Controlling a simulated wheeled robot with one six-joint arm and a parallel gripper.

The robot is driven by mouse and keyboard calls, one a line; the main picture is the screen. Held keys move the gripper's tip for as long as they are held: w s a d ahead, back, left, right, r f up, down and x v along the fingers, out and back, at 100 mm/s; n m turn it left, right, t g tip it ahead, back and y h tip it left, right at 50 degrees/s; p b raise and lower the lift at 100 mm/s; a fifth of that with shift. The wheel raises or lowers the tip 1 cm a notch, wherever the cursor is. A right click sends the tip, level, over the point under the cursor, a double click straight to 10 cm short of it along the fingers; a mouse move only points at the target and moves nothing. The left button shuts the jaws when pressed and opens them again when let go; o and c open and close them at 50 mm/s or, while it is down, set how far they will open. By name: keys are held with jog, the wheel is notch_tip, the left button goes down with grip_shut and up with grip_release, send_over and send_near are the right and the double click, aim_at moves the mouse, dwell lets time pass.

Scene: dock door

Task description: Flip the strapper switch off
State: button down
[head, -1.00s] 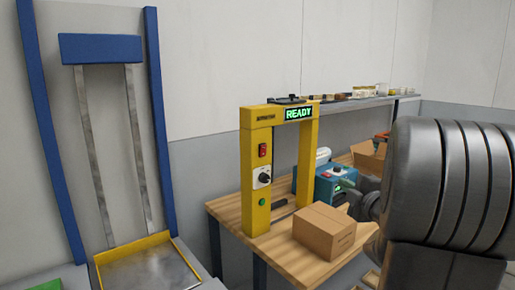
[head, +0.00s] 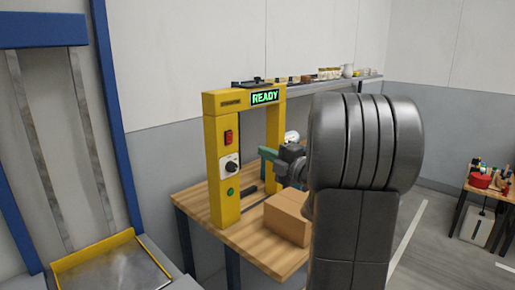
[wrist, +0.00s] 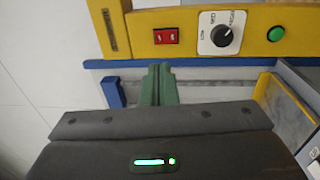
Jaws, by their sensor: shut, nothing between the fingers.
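The strapper is a yellow arch (head: 222,165) on a wooden bench, with a lit green READY display (head: 265,97) on its top bar. Its red switch (head: 228,137) is on the left post, above a white-plated dial (head: 231,166) and a green button (head: 230,191). In the wrist view the red switch (wrist: 165,36) sits on the yellow panel beside the dial (wrist: 221,36). My gripper (head: 264,152) has green fingers, also seen in the wrist view (wrist: 159,70). They are shut and empty, pointing toward the panel and apart from the switch.
A cardboard box (head: 288,217) stands on the wooden bench (head: 250,238), close to my arm. A shelf (head: 350,80) with small items runs behind. A blue-framed structure (head: 118,130) stands at the left.

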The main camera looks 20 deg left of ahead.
aim_at(230, 135)
jog(key=p+x, duration=0.3)
jog(key=x, duration=0.9)
jog(key=shift+a, duration=0.2)
jog(key=shift+r+p, duration=0.1)
jog(key=shift+p, duration=0.3)
